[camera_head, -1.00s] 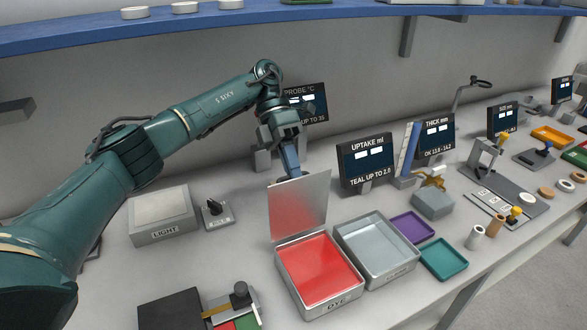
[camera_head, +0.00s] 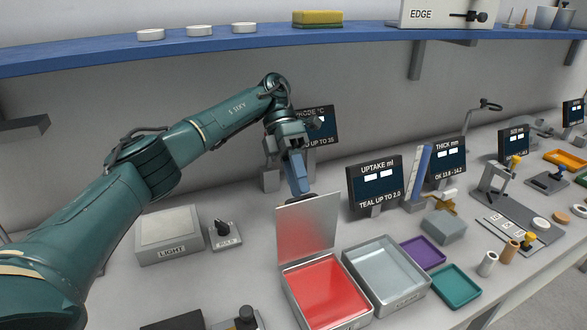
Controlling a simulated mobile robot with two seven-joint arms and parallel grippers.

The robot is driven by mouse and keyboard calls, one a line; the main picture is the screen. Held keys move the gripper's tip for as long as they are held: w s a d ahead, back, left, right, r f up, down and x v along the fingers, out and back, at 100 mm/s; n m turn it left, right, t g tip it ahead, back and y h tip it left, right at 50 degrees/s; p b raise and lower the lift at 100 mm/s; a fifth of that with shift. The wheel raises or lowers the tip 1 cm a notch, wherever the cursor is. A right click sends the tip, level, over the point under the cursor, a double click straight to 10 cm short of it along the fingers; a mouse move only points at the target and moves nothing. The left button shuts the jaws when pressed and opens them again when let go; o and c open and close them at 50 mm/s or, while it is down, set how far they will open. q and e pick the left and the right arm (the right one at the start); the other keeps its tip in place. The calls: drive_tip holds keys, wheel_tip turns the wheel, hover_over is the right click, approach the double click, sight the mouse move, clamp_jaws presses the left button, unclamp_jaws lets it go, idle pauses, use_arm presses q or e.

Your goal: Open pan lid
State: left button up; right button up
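The dye pan (camera_head: 328,291) is a metal pan with red liquid, at the lower middle of the head view. Its lid (camera_head: 307,228) stands upright along the pan's back edge, so the pan is open. My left gripper (camera_head: 299,187) points down just above the lid's top edge, by a dark handle or rim part. I cannot tell whether it touches the lid or whether its fingers are open or shut. My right gripper is not in view.
A second metal pan (camera_head: 385,268) with clear contents stands right of the dye pan. Purple (camera_head: 424,252) and teal (camera_head: 457,286) trays lie beyond it. The uptake display (camera_head: 376,183) stands behind. A light box (camera_head: 169,236) is at left, and a blue shelf (camera_head: 200,52) runs above.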

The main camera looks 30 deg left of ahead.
use_arm(q)
drive_tip(key=p+v, duration=0.2)
drive_tip(key=v, duration=0.2)
drive_tip(key=shift+w+a+r+p, duration=0.15)
drive_tip(key=shift+r+p, duration=0.1)
drive_tip(key=shift+p, duration=0.15)
drive_tip(key=shift+f, duration=0.1)
